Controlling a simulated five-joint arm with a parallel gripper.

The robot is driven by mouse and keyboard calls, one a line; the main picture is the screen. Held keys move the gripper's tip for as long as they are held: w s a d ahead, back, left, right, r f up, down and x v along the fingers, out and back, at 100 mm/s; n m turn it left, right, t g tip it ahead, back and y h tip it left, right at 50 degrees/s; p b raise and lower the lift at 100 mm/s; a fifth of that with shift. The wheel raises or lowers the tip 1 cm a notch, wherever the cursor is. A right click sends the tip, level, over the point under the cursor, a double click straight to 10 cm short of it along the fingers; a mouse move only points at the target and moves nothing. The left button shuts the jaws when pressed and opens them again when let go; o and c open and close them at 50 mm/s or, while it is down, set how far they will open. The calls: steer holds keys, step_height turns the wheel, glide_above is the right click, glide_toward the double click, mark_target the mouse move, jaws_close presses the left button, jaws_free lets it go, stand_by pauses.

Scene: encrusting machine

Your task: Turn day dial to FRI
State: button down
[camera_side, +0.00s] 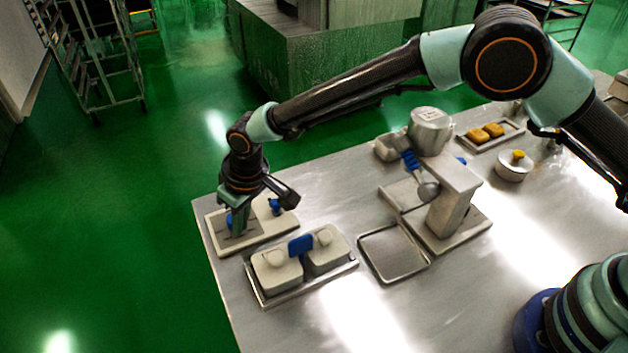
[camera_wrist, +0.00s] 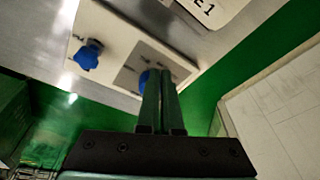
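A pale control panel (camera_side: 262,232) at the near left table corner carries two blue dials. One dial (camera_side: 274,206) is uncovered; it also shows in the wrist view (camera_wrist: 88,55). The other dial (camera_side: 230,222) is at my fingertips, and in the wrist view (camera_wrist: 144,78) it is partly hidden behind my fingers. My gripper (camera_side: 236,217) points down over this second dial. In the wrist view its fingers (camera_wrist: 162,74) are close together with a thin gap. Whether they grip the dial is hidden. The dial markings are too small to read, so I cannot tell which is the day dial.
Beside the panel, a tray (camera_side: 300,291) holds two pale lidded boxes with a blue piece (camera_side: 301,245) between them. An empty metal tray (camera_side: 394,252) and the machine (camera_side: 452,202) stand to the right. A tray of yellow pieces (camera_side: 490,134) lies farther back. The table front is clear.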

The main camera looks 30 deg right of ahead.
stand_by(0.4)
steer(key=shift+s+r, duration=0.1)
steer(key=shift+s, duration=0.25)
step_height(320, 180, up, 6)
steer(key=shift+f, duration=0.1)
stand_by(0.4)
steer(key=shift+w+d+f, duration=0.25)
steer(key=shift+d+f, duration=0.1)
steer(key=shift+f, duration=0.65)
steer(key=shift+w+d+f, duration=0.25)
steer(key=shift+d+f, duration=0.15)
steer(key=shift+f, duration=0.6)
steer(key=shift+w+d+f, duration=0.25)
steer(key=shift+d+f, duration=0.1)
steer(key=shift+f, duration=0.65)
steer(key=shift+w+a, duration=0.15)
steer(key=shift+a, duration=0.1)
